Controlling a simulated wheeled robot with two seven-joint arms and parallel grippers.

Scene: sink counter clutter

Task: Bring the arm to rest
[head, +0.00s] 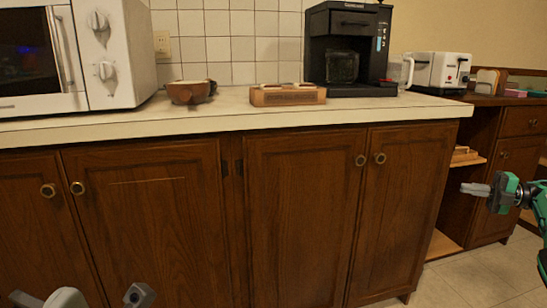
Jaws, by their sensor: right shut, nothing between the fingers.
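My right gripper (475,189) is at the right side of the head view, in front of the right end of the cabinet. Its grey fingers are together and point left, with nothing between them. It hangs in the air below the counter level, apart from the cabinet doors. The green and dark wrist of my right arm runs off the right edge. At the bottom left, grey parts that look like my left gripper (64,298) just show. The frame cuts them off, so I cannot tell how its fingers stand.
Closed cabinet doors (300,215) stand below. Floor (480,276) is clear at lower right.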

